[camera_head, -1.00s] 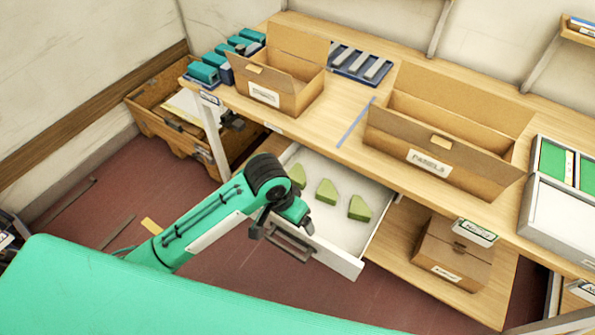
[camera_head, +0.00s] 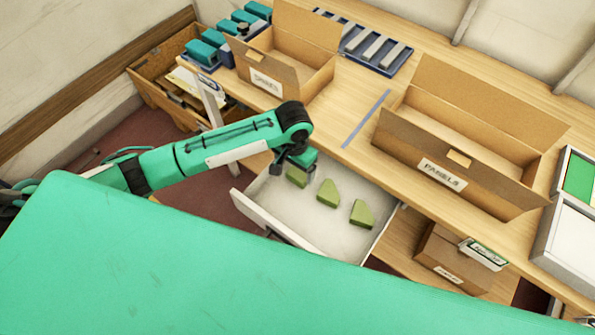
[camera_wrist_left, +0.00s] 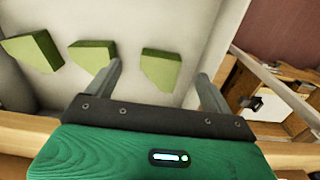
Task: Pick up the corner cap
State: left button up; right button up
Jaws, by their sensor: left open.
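Three green corner caps with cut corners lie in a row in the open white drawer (camera_head: 262,222): one at the left (camera_head: 297,178), one in the middle (camera_head: 328,193) and one at the right (camera_head: 362,214). My left gripper (camera_head: 284,171) is over the drawer's left part, beside and partly over the left cap. In the left wrist view its two fingers (camera_wrist_left: 160,72) are spread, with one cap (camera_wrist_left: 162,69) showing between them, not gripped. The other caps (camera_wrist_left: 92,55) (camera_wrist_left: 33,51) lie further left there. I cannot tell the height gap. My right gripper is not in view.
The wooden bench (camera_head: 352,150) overhangs the drawer's back. Two open cardboard boxes stand on it, a smaller one (camera_head: 262,82) and the panels box (camera_head: 430,160). A closed box (camera_head: 445,262) sits on the shelf right of the drawer.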

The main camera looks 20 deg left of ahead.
aim_at(295, 177)
pick_arm(q)
jog(key=shift+f, duration=0.9)
jog(key=f, duration=0.1)
jog(key=f+p, duration=0.1)
jog(key=f, duration=0.1)
jog(key=shift+w+a+f, duration=0.1)
jog(key=shift+w+f, duration=0.2)
jog(key=shift+w, duration=0.05)
jog(key=shift+f, duration=0.45)
jog(key=c, duration=1.1)
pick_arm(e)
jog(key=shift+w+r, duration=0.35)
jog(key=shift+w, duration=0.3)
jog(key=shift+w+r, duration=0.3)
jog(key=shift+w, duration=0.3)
